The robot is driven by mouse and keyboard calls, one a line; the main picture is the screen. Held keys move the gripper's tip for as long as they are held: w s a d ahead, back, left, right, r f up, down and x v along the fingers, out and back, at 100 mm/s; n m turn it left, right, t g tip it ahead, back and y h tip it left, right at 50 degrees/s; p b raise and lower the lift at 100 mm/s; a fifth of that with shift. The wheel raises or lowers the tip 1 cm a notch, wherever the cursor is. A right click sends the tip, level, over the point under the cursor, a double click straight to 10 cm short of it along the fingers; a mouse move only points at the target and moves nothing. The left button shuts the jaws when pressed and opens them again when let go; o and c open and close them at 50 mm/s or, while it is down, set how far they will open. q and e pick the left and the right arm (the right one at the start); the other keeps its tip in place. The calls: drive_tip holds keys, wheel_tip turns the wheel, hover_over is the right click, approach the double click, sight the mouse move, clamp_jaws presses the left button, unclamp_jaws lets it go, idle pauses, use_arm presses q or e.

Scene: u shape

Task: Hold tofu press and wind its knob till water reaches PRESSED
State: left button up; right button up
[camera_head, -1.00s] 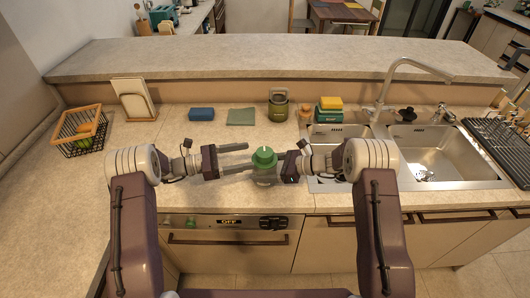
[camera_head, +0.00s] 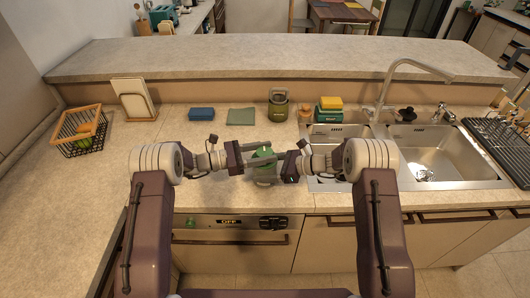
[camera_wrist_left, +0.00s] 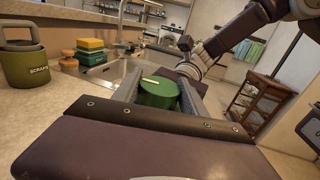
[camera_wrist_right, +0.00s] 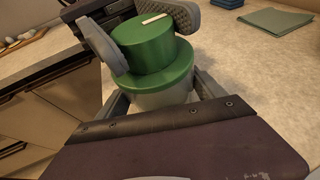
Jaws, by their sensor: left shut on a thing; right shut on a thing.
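The tofu press (camera_head: 265,180) stands on the counter near its front edge, with a green top and a paler, see-through body below. Its green knob (camera_wrist_right: 152,38), marked with a cream bar, shows in the right wrist view and in the left wrist view (camera_wrist_left: 158,92). My left gripper (camera_head: 262,158) is shut on the knob from the left. My right gripper (camera_head: 272,176) is shut on the press body from the right, below the knob. The water level and any PRESSED mark cannot be made out.
Behind the press stand an olive SCRAPS bin (camera_head: 278,106), a green cloth (camera_head: 241,117) and a blue sponge (camera_head: 201,114). The sink (camera_head: 440,157) lies to the right, with sponges (camera_head: 331,103) on its left rim. A wire basket (camera_head: 82,135) is at far left.

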use_arm(q)
drive_tip(key=shift+w+m+g, duration=0.1)
drive_tip(key=shift+m+g, duration=0.9)
drive_tip(key=shift+g, duration=0.5)
drive_tip(key=shift+m+g, duration=0.4)
drive_tip(key=shift+g, duration=0.3)
drive_tip(key=o, duration=1.4)
drive_tip(key=shift+c, duration=0.2)
drive_tip(key=a, duration=1.2)
